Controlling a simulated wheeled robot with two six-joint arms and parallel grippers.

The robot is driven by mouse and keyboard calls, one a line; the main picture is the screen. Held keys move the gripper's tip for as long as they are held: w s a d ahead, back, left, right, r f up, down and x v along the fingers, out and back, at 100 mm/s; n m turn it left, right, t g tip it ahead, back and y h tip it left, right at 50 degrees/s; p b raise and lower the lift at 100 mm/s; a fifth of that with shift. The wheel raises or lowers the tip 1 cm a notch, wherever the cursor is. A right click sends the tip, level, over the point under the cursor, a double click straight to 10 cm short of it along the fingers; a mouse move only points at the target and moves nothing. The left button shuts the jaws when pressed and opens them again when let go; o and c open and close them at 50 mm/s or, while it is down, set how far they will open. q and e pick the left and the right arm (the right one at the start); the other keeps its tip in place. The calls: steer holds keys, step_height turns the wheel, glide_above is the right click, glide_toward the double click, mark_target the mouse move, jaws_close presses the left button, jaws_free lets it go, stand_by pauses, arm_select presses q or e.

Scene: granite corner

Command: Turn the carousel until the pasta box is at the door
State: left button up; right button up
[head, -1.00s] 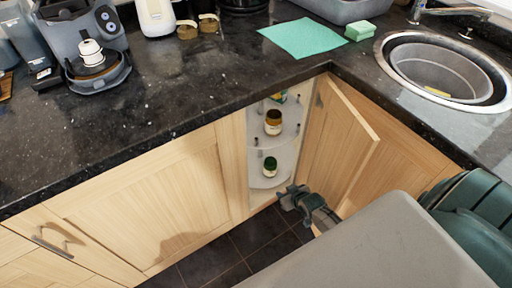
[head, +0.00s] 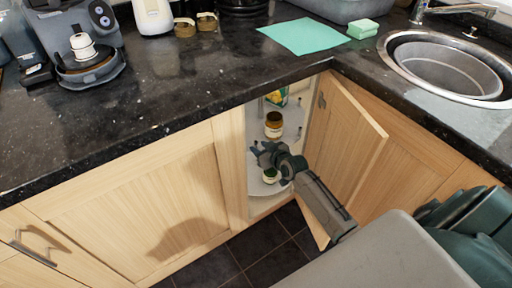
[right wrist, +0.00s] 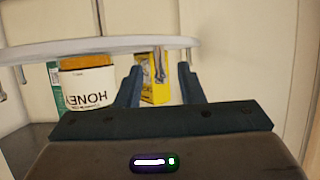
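The carousel (head: 285,137) is a set of pale round shelves with upright pegs in the open corner cupboard. A yellow and green box (head: 275,97) shows partly at the back of its upper shelf; I cannot read whether it is the pasta box. A brown jar (head: 273,125) stands in front, and a green-lidded jar (head: 270,175) is below. My right gripper (head: 261,152) is open and empty at the upper shelf's front edge. The right wrist view looks inverted: a honey jar (right wrist: 87,90) and a yellow box (right wrist: 156,92) show beyond the fingers, with pegs near them. My left gripper is out of view.
The cupboard door (head: 345,145) stands open to the right, close to my right arm. The granite worktop (head: 190,100) overhangs the opening. A closed cupboard (head: 140,200) is on the left. Dark floor tiles (head: 245,250) are clear below.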

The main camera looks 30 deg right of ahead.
mark_target(256, 145)
steer(key=shift+x, duration=1.7)
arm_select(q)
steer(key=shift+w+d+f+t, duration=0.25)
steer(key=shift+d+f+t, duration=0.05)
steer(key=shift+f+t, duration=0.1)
arm_select(e)
jaws_close()
steer(key=shift+w+a, duration=0.8)
steer(key=shift+a, duration=0.15)
jaws_free()
